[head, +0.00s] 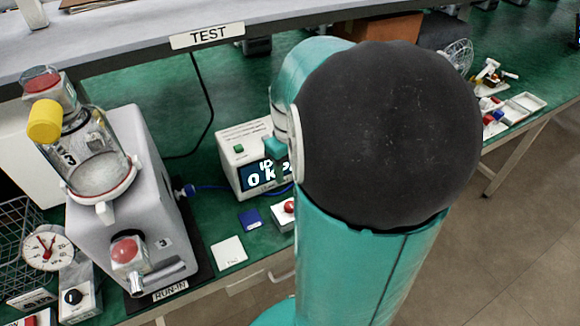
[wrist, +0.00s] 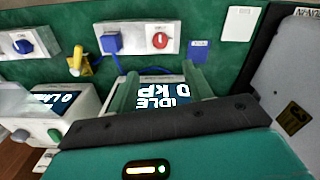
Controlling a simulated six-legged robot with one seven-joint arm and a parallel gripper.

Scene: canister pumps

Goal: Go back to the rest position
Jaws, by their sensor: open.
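My teal arm fills the centre of the head view and hides much of the bench behind it. My gripper (wrist: 163,80) shows in the wrist view with two greenish fingers apart and nothing between them. Beyond the fingers is a white display box (wrist: 165,95), seen upside down, with a screen reading IDLE and 0 kP. The same box (head: 236,165) stands on the green bench in the head view, partly covered by my arm.
A grey pump (head: 150,150) with a clear canister (head: 95,160) and yellow cap stands left on the RUN-IN pad. A gauge (head: 47,250) and wire basket (head: 20,225) are beside it. The TEST shelf (head: 130,45) overhangs the bench. A panel with a red knob (wrist: 138,40) shows in the wrist view.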

